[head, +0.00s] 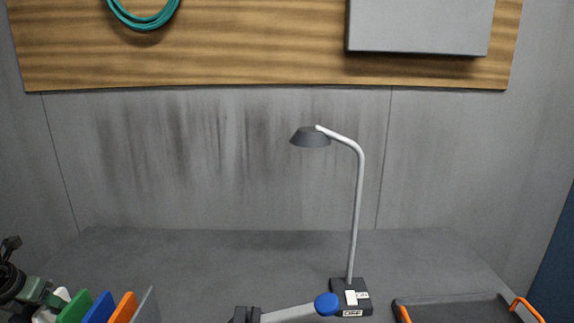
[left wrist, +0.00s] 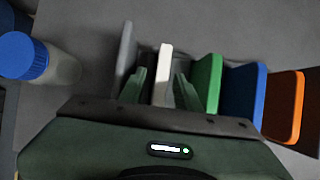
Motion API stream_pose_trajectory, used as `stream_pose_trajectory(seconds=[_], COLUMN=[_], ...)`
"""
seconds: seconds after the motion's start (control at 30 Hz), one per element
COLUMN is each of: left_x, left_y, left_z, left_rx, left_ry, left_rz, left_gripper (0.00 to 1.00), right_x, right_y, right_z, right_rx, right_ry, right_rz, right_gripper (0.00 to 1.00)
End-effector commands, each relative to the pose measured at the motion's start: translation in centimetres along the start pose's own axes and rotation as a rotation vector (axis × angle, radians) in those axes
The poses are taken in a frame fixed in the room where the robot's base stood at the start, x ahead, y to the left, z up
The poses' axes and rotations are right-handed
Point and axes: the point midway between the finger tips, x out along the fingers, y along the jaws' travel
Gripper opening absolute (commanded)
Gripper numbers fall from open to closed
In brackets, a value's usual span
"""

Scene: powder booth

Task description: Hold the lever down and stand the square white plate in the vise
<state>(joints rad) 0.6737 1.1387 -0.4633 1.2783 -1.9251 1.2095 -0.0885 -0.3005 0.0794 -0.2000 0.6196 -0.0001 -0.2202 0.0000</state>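The square white plate (left wrist: 164,66) stands on edge in a row of upright plates. Only a sliver of a white plate (head: 62,293) shows in the head view, at the lower left. My left gripper (left wrist: 160,88) is open, with one finger on each side of the white plate and small gaps between; it also shows in the head view (head: 42,293). The lever with its blue knob (head: 326,304) sticks out to the right from a dark part, likely the vise (head: 244,315), cut off by the bottom edge. My right gripper is not in view.
Green (left wrist: 207,82), blue (left wrist: 243,92) and orange (left wrist: 284,106) plates stand right of the white one, a grey plate (left wrist: 125,48) left. A blue-capped bottle (left wrist: 30,58) is nearby. A lamp (head: 356,220) stands behind the lever. A tray (head: 455,308) with orange handles lies right.

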Motion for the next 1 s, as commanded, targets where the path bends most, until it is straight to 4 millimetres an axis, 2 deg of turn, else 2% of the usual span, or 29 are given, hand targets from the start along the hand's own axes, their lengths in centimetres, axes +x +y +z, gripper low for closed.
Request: stream_pose_trajectory(seconds=[0.07,0.17,0.2,0.63,1.0], left_x=[0.0,0.0,0.0,-0.2,-2.1], left_y=[0.0,0.0,0.0,0.0,0.0], left_z=[0.0,0.0,0.0,0.1,1.2], left_rx=[0.000,0.000,0.000,0.000,0.000], left_ry=[0.000,0.000,0.000,-0.002,-0.003], left_rz=[0.000,0.000,0.000,0.000,0.000], left_gripper=[0.33,0.05,0.00,0.00,0.00], right_x=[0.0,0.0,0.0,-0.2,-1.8], right_y=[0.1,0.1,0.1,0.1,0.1], right_z=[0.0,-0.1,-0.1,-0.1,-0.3], right_rx=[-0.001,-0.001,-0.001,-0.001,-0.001], right_ry=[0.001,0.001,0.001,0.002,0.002], right_rz=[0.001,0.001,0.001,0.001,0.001], right_gripper=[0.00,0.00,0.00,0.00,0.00])
